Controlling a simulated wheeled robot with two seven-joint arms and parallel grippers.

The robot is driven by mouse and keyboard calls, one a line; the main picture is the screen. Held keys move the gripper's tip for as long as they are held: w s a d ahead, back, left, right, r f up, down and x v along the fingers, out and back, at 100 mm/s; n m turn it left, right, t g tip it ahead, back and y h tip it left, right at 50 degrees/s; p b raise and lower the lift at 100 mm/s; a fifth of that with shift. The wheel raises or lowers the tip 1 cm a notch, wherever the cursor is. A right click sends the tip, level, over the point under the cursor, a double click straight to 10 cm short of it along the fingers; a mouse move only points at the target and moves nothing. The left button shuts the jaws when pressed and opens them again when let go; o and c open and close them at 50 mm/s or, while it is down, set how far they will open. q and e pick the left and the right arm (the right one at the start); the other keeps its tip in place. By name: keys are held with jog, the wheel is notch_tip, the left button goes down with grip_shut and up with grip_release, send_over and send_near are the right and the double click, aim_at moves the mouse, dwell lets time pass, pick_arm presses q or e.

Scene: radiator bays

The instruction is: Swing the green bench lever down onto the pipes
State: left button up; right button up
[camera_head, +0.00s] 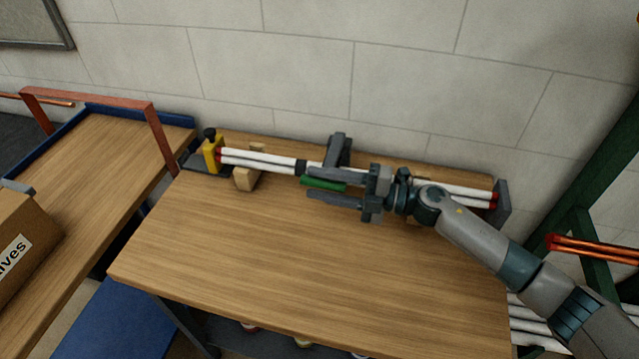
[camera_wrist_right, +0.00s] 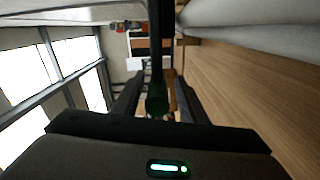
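The green bench lever (camera_head: 323,184) shows as a short green bar just in front of the white pipes (camera_head: 270,164). In the right wrist view its dark green rounded end (camera_wrist_right: 157,103) points toward the camera. My right gripper (camera_head: 308,183) is open, its two fingers on either side of the lever with a visible gap. A dark grey bracket (camera_head: 340,148) stands behind the pipes by the lever. The lever's pivot and exact tilt are hidden or unclear. The pipes lie along the back of the wooden bench (camera_head: 300,255). My left gripper is not in view.
A yellow stop with a black knob (camera_head: 212,153) stands at the pipes' left end and a wooden block (camera_head: 247,178) supports them. A grey end plate (camera_head: 502,203) is at the right. The bench's front is clear. A cart with a red handle (camera_head: 88,97) stands left.

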aim_at(344, 189)
jog(key=d, duration=0.1)
jog(key=d+b, duration=0.1)
jog(key=d, duration=0.1)
jog(key=s+d, duration=0.1)
jog(key=shift+d+f, duration=0.15)
jog(key=shift+d, duration=0.25)
pick_arm(q)
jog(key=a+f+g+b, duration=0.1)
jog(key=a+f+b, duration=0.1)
jog(key=b, duration=0.1)
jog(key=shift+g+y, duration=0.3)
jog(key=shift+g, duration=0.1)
pick_arm(e)
jog(key=s+d, duration=0.2)
jog(key=d, duration=0.9)
jog(key=shift+s+d, duration=0.2)
jog(key=shift+d, duration=0.2)
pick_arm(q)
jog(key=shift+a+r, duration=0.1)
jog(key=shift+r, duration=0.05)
pick_arm(e)
jog(key=shift+r, duration=0.2)
